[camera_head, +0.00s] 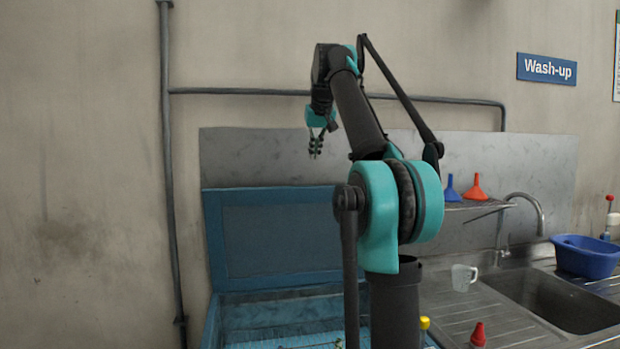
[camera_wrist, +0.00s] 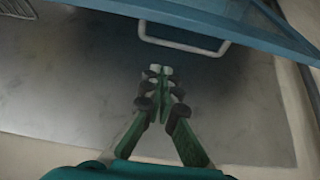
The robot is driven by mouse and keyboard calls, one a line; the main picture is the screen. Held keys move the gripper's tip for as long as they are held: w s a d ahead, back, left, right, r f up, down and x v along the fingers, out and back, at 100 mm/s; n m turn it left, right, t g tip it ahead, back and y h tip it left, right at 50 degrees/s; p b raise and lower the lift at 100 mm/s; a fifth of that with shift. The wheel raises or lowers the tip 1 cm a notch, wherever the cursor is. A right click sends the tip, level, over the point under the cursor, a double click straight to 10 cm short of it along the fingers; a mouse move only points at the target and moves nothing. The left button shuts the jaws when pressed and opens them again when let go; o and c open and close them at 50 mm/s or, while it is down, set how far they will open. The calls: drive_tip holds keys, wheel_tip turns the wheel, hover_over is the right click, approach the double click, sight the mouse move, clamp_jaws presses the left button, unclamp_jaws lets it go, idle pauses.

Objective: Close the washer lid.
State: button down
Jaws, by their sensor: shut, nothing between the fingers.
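The blue washer (camera_head: 213,326) stands low at the centre left of the head view, partly behind my arm. Its lid (camera_head: 270,238) stands open, raised upright towards the wall. In the wrist view, the lid's blue edge (camera_wrist: 240,28) crosses the top, with a pale bar handle (camera_wrist: 180,47) beside it. My gripper (camera_head: 315,153) is above the lid's top edge in the head view. In the wrist view, its fingertips (camera_wrist: 160,70) are together and empty, pointing towards the handle with a visible gap. The lid's right part is hidden by my arm.
A grey metal panel (camera_head: 250,155) lies behind the lid, and a pipe (camera_head: 240,91) runs above it. To the right are a steel sink (camera_head: 550,302), a blue basin (camera_head: 585,258), a white mug (camera_head: 464,277), a red-capped bottle (camera_head: 478,336) and funnels (camera_head: 475,188) on a shelf.

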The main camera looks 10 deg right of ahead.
sight(313, 186)
drive_tip(key=x, duration=1)
drive_tip(key=shift+w+f, duration=0.15)
drive_tip(key=shift+w, duration=0.05)
drive_tip(key=shift+s+f, duration=0.2)
drive_tip(key=shift+s, duration=0.85)
drive_tip(key=shift+s+f, duration=0.15)
drive_tip(key=shift+s, duration=0.9)
